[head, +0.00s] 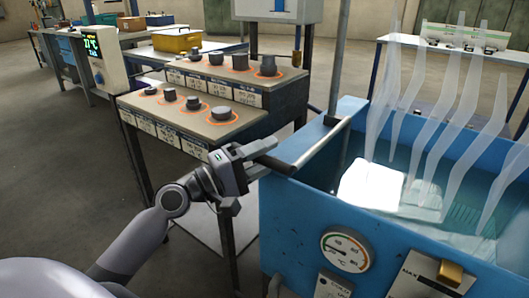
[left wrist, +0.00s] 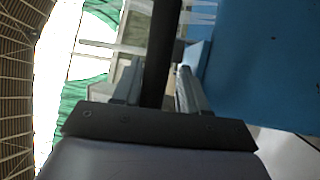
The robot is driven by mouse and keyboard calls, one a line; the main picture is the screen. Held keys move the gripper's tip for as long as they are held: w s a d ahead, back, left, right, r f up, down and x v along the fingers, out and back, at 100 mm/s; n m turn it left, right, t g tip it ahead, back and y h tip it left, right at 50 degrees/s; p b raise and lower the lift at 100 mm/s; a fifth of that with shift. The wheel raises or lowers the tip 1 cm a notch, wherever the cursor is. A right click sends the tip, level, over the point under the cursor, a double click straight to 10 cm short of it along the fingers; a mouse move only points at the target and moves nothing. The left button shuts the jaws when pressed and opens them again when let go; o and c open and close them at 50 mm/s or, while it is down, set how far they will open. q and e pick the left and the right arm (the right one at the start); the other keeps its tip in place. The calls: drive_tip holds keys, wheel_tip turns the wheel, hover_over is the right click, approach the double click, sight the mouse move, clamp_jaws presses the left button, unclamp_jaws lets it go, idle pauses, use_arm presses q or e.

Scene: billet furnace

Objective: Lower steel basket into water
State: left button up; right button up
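A blue tank (head: 290,215) at the right holds greenish water (head: 440,170) with pale steam wisps above it. A bright white patch lies at the water's surface, and I cannot tell if it is glare. My left gripper (head: 255,165) is at the tank's left rim, its fingers around a dark handle (head: 275,163). A steel rod (head: 322,143) continues from that handle along the rim. In the left wrist view the dark handle (left wrist: 161,50) passes between the two fingers (left wrist: 158,88). A steel basket is not clearly visible. My right gripper is out of view.
A stepped stand (head: 235,90) with several dark metal pieces stands left of the tank. A dial gauge (head: 346,250) and a brass block (head: 449,272) are on the tank's front. A yellow box (head: 177,41) sits on a bench behind. Open floor lies at left.

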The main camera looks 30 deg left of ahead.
use_arm(q)
drive_tip(key=shift+f, duration=0.1)
drive_tip(key=shift+s+a, duration=0.15)
drive_tip(key=shift+s, duration=0.05)
drive_tip(key=b+v, duration=0.2)
drive_tip(key=v, duration=0.4)
drive_tip(key=shift+s+a, duration=0.15)
drive_tip(key=shift+s, duration=0.15)
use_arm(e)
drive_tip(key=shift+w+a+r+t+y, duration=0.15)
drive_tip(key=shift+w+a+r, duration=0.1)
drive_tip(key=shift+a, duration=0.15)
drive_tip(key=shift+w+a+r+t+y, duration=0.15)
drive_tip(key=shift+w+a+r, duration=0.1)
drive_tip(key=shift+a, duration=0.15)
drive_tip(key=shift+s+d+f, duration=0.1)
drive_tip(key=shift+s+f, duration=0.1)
